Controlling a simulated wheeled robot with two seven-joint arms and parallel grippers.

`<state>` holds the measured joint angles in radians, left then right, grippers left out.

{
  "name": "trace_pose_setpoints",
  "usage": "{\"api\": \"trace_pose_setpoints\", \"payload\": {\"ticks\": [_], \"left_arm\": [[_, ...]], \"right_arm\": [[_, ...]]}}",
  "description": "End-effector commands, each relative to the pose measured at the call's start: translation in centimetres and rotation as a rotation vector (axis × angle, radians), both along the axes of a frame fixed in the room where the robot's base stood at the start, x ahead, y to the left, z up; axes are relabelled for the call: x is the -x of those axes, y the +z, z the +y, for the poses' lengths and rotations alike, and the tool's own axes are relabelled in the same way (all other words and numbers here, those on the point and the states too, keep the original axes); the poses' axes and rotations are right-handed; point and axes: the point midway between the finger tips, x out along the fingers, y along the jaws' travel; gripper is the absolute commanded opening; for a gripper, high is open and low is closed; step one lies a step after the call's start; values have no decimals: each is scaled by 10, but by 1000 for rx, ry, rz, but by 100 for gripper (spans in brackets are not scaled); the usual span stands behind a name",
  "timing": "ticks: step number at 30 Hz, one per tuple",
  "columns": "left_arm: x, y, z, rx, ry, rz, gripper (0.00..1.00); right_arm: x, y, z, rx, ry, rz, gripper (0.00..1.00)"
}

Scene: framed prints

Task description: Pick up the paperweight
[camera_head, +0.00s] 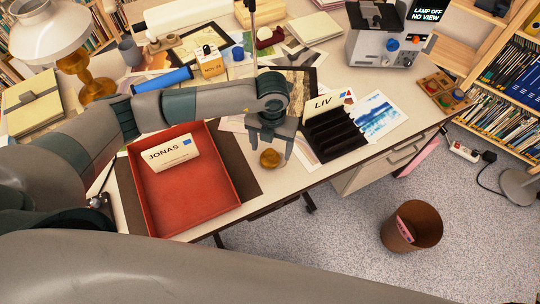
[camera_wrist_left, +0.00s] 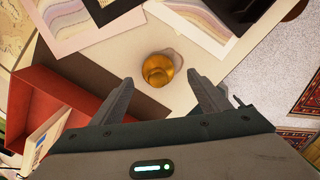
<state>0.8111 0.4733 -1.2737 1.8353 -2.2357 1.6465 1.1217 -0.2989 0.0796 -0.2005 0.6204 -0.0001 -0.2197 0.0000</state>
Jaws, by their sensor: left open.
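The paperweight (camera_head: 270,158) is a small round, brass-coloured piece on the desk, between the red tray and the black rack. In the left wrist view the paperweight (camera_wrist_left: 158,69) sits on the pale desk top, just beyond the fingertips. My left gripper (camera_head: 268,155) points down over it with its fingers apart, one to each side in the head view. In the wrist view the left gripper (camera_wrist_left: 160,85) is open and empty, and I see no contact with the paperweight. My right gripper is not in view.
A red tray (camera_head: 150,208) with a JONAS card (camera_head: 170,153) lies to the left. A black slotted rack (camera_head: 335,137) with a LIV card stands to the right. Prints (camera_head: 380,115) lie behind. The desk's front edge is close by; a bin (camera_head: 411,226) stands on the floor.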

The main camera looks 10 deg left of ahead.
Motion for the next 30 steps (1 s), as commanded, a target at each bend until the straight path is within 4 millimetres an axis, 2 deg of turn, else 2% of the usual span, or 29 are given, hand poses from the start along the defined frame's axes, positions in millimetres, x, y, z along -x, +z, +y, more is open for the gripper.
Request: {"api": "trace_pose_setpoints", "payload": {"ticks": [3,9,24,25,26,30], "left_arm": [[0,-11,5,-2,4,3,69],[0,-33,4,0,2,1,69],[0,-36,4,1,1,0,69],[0,-36,4,1,1,0,67],[0,-36,4,1,1,0,60],[0,-36,4,1,1,0,26]], "right_arm": [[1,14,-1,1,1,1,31],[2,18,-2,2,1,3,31],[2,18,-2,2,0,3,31],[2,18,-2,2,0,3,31],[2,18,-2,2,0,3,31],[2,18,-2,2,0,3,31]]}}
